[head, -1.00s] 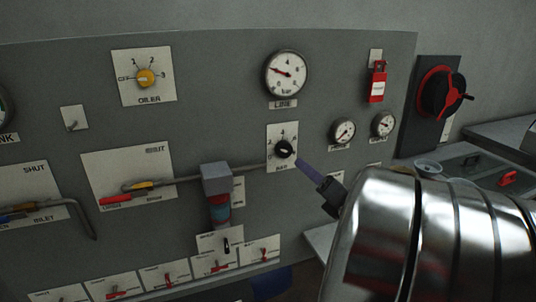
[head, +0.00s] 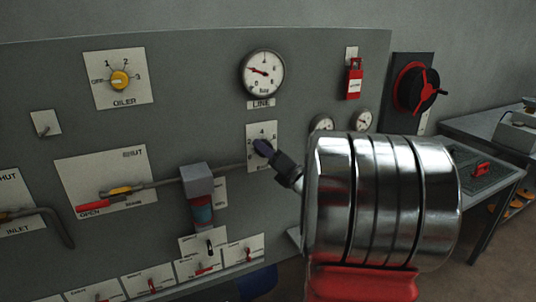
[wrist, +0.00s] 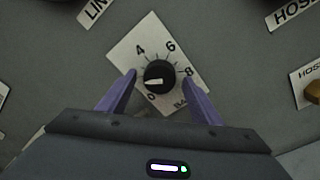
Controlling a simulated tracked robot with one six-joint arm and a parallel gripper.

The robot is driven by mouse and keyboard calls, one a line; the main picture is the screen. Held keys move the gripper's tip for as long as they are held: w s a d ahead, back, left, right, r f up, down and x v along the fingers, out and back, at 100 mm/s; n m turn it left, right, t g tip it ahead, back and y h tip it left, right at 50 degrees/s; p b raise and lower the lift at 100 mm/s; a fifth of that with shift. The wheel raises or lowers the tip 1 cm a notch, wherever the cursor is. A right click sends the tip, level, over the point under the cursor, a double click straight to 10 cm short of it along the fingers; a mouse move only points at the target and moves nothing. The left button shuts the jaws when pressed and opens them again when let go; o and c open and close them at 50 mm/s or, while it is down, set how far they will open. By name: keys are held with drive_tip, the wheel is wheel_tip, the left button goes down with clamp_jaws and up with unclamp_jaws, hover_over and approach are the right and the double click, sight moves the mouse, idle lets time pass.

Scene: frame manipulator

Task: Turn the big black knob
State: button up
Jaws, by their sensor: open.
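The black knob (wrist: 159,77) sits on a white dial plate marked with numbers, and shows in the wrist view near the centre. Its white pointer mark faces left, close to the 0. My gripper (wrist: 160,84) is open, with one purple finger on each side of the knob. Small gaps seem to show between the fingers and the knob; contact cannot be told for sure.
The LINE gauge (head: 263,73) is above the knob plate. A grey box on a pipe (head: 197,180) stands out from the panel at left. Two small gauges are partly behind my arm.

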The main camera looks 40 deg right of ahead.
drive_tip(key=shift+w, duration=0.1)
drive_tip(key=shift+c, duration=0.3)
drive_tip(key=c, duration=0.9)
drive_tip(key=shift+a, duration=0.15)
drive_tip(key=shift+c, duration=0.5)
